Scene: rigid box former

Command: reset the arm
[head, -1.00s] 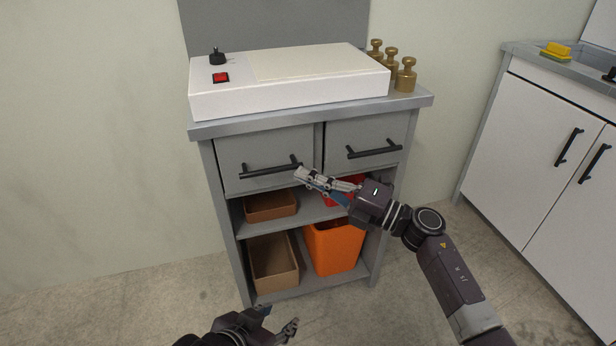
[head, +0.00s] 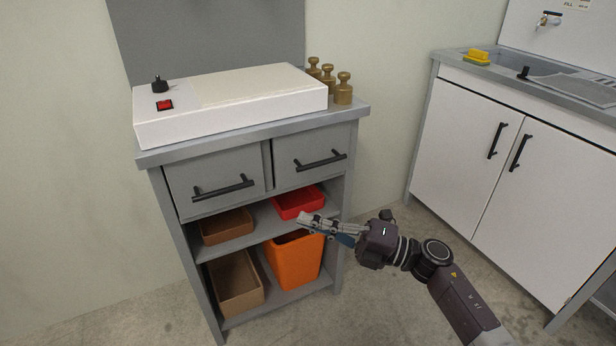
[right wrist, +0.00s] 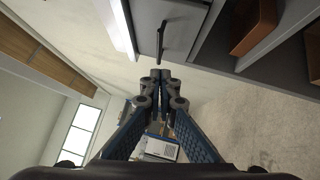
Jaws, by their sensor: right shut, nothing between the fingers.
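My right gripper (head: 306,220) is shut and empty in the head view. It is in front of the grey cabinet's shelves, below the right drawer (head: 310,158). In the right wrist view its fingers (right wrist: 161,74) are together with nothing between them, and a black drawer handle (right wrist: 163,40) shows beyond them. My left gripper is outside the head view.
The grey cabinet (head: 348,128) has a second drawer (head: 215,178), both drawers looking shut. Its shelves hold a red tray (head: 298,202), a brown tray (head: 228,226), an orange bin (head: 297,262) and a brown box (head: 236,284). A white sink cabinet (head: 463,147) stands right; floor lies between.

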